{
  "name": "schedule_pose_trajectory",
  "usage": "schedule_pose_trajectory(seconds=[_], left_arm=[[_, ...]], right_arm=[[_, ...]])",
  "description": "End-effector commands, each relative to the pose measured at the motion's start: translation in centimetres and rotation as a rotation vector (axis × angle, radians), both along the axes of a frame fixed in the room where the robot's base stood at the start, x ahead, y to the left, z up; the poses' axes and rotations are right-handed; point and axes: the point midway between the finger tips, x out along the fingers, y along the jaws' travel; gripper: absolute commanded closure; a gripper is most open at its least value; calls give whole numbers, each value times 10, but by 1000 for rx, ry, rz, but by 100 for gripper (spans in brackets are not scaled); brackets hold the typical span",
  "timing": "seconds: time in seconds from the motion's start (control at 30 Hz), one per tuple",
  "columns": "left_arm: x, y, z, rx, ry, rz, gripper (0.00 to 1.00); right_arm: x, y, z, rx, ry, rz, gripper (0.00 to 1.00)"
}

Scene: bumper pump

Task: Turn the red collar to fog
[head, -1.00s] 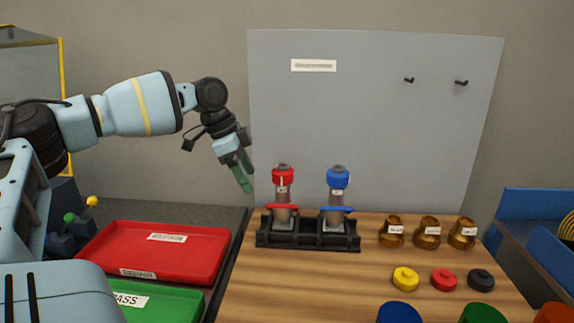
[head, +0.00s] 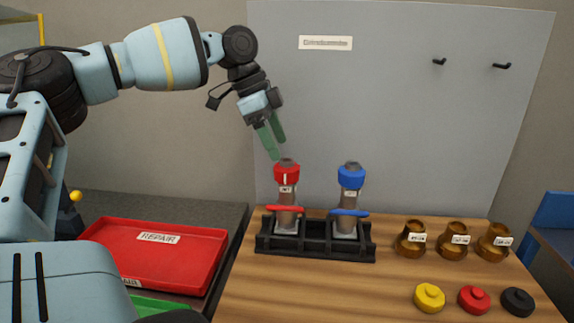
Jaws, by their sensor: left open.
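The red collar (head: 287,173) is the ring around the top of the left pump, which stands upright in a black rack (head: 316,244) on the wooden table. A small white label with a dark mark is on it. A second pump with a blue collar (head: 351,178) stands to its right in the same rack. My left gripper (head: 275,150) is open and empty, its green fingers pointing down just above and slightly left of the red collar. It looks apart from the collar, though the depth gap is hard to tell. My right gripper is not in view.
A red tray (head: 150,262) marked REPAIR lies at the left. Several brass cups (head: 452,240) stand to the right of the rack. Yellow (head: 429,297), red (head: 474,298) and black (head: 517,301) caps lie in front of them. A grey panel (head: 400,120) stands behind.

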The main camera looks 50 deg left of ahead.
Motion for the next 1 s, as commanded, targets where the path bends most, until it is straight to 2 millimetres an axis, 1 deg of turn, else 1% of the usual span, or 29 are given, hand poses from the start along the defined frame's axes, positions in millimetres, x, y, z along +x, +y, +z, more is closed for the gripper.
schedule_pose_trajectory(seconds=[0.03,0.2,0.4,0.57,0.8,0.87,1.0], left_arm=[[1,-2,-9,0,4,0,28],[8,-10,-33,0,4,0,28],[14,-16,-53,1,4,0,28],[16,-19,-60,-1,1,0,28],[16,-19,-60,-1,1,0,28],[16,-19,-60,-1,1,0,35],[16,-19,-60,-1,1,1,53]], right_arm=[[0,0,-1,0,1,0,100],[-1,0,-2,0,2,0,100],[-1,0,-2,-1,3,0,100],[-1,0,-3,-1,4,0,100],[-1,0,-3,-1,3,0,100],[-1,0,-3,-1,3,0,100],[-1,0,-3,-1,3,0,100]])
